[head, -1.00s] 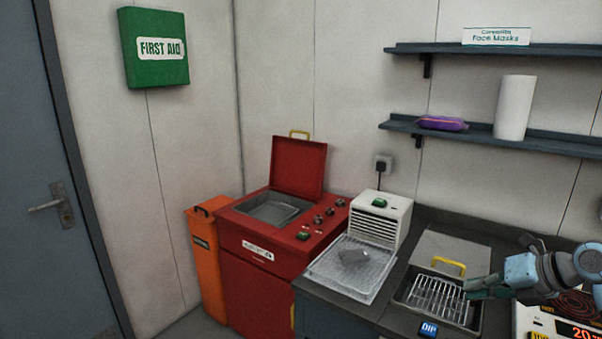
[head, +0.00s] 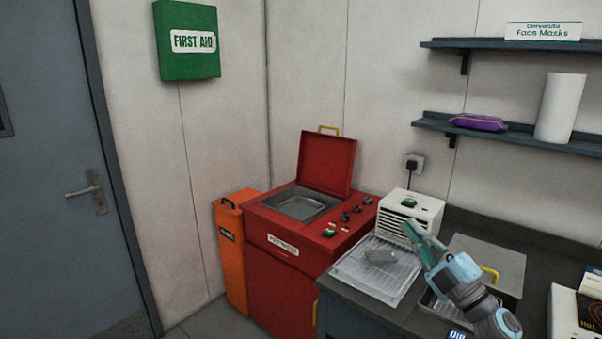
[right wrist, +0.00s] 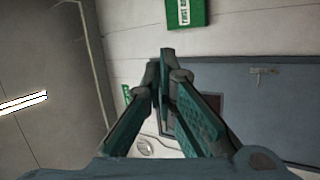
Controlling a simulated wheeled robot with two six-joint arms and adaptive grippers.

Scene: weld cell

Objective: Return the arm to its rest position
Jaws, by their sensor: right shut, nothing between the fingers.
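My right gripper (head: 414,232) is raised over the counter in the head view, with its teal fingers pointing up and left. It is shut and empty. From this angle it appears in front of the white dryer unit (head: 402,228) and the edge of the dip tank (head: 438,306). In the right wrist view the two fingers (right wrist: 160,75) meet at their tips with nothing between them. My left gripper is not in view.
A red machine (head: 285,256) with its lid up stands left of the counter, beside an orange bin (head: 232,250). A clear tray (head: 365,278) holds a grey piece (head: 381,257). Shelves (head: 490,131) hang at right. A grey door (head: 55,190) is at left.

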